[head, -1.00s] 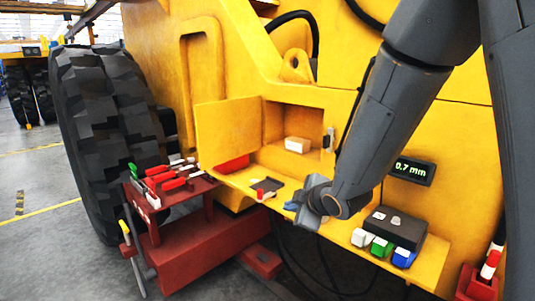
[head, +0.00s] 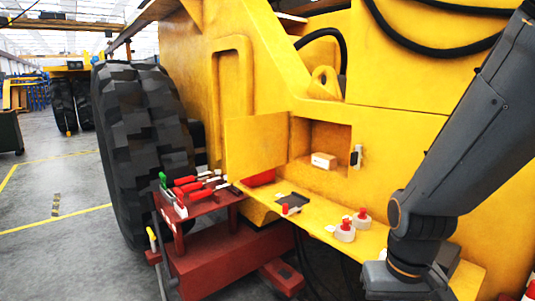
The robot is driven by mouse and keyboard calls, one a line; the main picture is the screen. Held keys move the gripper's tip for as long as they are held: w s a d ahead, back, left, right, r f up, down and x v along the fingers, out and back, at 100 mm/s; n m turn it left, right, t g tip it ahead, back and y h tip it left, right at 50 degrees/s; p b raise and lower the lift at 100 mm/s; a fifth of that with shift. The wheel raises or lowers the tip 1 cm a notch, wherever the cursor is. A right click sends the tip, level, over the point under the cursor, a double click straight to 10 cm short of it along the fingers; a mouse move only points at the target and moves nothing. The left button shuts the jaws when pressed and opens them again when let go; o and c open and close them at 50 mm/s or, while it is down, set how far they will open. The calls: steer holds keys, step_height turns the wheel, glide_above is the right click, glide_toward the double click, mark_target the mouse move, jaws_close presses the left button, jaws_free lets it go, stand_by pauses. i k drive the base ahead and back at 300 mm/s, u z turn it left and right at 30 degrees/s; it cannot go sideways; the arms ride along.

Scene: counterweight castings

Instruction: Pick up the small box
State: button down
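A small box (head: 323,160), pale with a tan top, sits inside an open compartment (head: 313,177) in the yellow machine body. The compartment's yellow door (head: 256,145) stands open to the left. My gripper (head: 404,283) is at the bottom right of the head view, over the right part of the yellow shelf. It is well below and to the right of the box and apart from it. Its fingers do not show clearly, so I cannot tell whether it is open or shut.
The yellow shelf (head: 322,223) runs below the compartment. It carries a dark tray (head: 294,199) and two white pieces with red tops (head: 345,231). Red-handled tools (head: 188,190) lie on a red stand at the left. A large tyre (head: 143,140) stands behind them.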

mark_target(329, 162)
steer(key=u, duration=0.75)
steer(key=k, duration=1)
steer(key=u, duration=1.4)
steer(key=i, duration=1.9)
steer(key=z, duration=0.55)
steer(key=i, duration=1.25)
steer(key=z, duration=1.85)
steer(key=i, duration=0.9)
steer(key=z, duration=0.8)
